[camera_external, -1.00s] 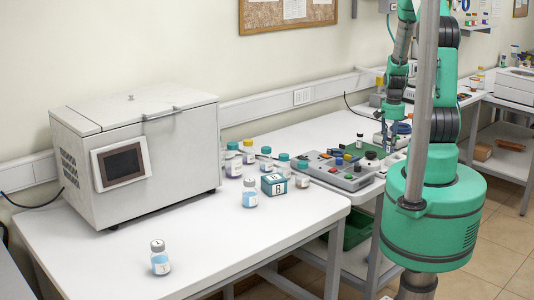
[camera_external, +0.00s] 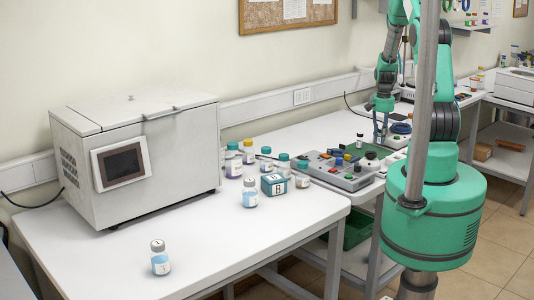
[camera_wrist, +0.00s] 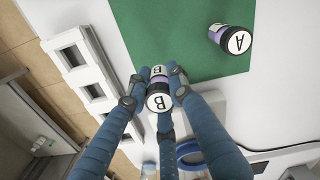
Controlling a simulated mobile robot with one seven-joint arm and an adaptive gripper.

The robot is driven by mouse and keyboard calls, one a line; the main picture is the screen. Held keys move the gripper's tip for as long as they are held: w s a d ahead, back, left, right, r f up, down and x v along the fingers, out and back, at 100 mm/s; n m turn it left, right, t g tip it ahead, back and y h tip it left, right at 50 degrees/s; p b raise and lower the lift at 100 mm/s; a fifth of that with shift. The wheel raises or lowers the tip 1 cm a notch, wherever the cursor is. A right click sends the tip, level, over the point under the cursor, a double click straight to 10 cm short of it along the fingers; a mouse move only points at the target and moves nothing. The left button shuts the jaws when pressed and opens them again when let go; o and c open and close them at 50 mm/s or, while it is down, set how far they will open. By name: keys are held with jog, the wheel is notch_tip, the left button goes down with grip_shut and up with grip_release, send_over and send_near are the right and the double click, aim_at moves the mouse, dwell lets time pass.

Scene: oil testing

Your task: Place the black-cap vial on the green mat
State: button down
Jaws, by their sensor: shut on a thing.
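The green mat (camera_wrist: 180,35) lies beyond the gripper. The held vial overlaps the mat's near edge in the wrist view; I cannot tell its height above the mat. Another black-cap vial, marked A (camera_wrist: 234,39), is on the mat at the right. In the external view the mat (camera_external: 352,148) is partly hidden behind a grey button panel.
The grey button panel (camera_external: 345,178) lies in front of the mat. A white frame with square openings (camera_wrist: 84,66) is left of the gripper in the wrist view. A blue ring (camera_wrist: 215,158) lies below right. Several vials and bottles stand on the nearer white table (camera_external: 210,245).

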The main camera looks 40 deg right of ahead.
jog(key=shift+w+d+f, duration=0.1)
jog(key=shift+w+d, duration=0.55)
jog(key=shift+w, duration=0.15)
jog(key=shift+f, duration=0.15)
jog(key=shift+f, duration=1.6)
jog(key=shift+f, duration=0.2)
jog(key=c, duration=1.5)
grip_release()
jog(key=shift+c, duration=0.2)
jog(key=shift+r, duration=0.15)
notch_tip(320, 180, up, 12)
